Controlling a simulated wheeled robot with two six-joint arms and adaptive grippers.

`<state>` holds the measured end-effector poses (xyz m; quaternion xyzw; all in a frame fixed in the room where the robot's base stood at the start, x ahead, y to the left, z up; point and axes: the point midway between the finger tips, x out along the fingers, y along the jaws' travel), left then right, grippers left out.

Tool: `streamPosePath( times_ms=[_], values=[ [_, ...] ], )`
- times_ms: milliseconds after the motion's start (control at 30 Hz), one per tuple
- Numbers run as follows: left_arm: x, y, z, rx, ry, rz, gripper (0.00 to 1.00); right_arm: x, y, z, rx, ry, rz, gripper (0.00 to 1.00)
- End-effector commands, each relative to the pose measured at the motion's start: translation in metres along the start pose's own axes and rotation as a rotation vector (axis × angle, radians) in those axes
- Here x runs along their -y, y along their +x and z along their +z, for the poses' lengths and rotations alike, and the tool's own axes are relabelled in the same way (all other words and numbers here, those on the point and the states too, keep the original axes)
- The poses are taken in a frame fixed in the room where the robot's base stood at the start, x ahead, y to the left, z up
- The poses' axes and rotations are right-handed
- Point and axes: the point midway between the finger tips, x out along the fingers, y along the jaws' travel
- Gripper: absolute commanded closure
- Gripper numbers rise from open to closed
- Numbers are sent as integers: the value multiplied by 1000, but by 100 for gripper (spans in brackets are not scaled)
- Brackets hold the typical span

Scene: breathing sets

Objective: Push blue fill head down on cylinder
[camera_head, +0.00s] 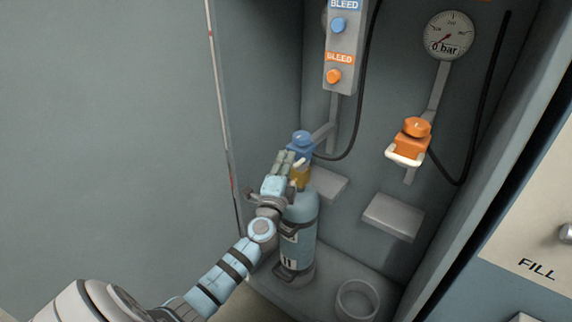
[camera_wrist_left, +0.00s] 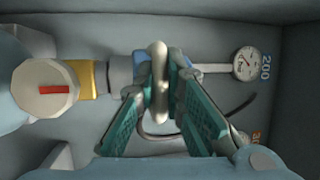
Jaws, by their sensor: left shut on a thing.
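The blue fill head (camera_head: 301,142) is on its arm in the cabinet, directly above the yellow valve (camera_head: 300,180) of the blue cylinder (camera_head: 302,222). The cylinder stands upright. My left gripper (camera_head: 291,163) is at the front of the fill head. In the left wrist view, its green fingers (camera_wrist_left: 160,92) are shut on the pale handle (camera_wrist_left: 158,70) of the fill head, partly hiding the blue body behind. The yellow valve (camera_wrist_left: 90,78) shows beside a grey fitting, with no clear gap visible; I cannot tell how firmly they are seated. My right gripper is not in view.
An orange fill head (camera_head: 411,142) with a white handle hangs at the right, above an empty grey shelf (camera_head: 393,216). Bleed buttons (camera_head: 338,50) and a gauge (camera_head: 449,36) are on the back wall. An empty ring holder (camera_head: 357,299) is on the cabinet floor. Black hoses hang nearby.

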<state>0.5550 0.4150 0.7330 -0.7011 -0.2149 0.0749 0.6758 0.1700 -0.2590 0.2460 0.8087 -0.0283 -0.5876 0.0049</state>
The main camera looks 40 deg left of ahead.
Motion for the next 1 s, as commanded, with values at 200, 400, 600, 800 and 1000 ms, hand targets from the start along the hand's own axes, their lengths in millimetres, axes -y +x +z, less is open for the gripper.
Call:
streamPosePath(
  times_ms=[200, 400, 600, 800, 1000],
  values=[
    [-7, -2, 0, -1, -1, 11, 100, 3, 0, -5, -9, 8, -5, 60],
    [-8, -3, 0, -1, -1, 15, 81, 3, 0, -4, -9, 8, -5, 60],
    [-6, -2, 0, 0, 0, 10, 69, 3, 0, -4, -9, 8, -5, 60],
    [-5, -4, 0, -1, 0, 8, 69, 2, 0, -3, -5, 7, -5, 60],
    [-6, -41, 0, -3, 0, 10, 69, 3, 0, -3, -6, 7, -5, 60]
  ],
)
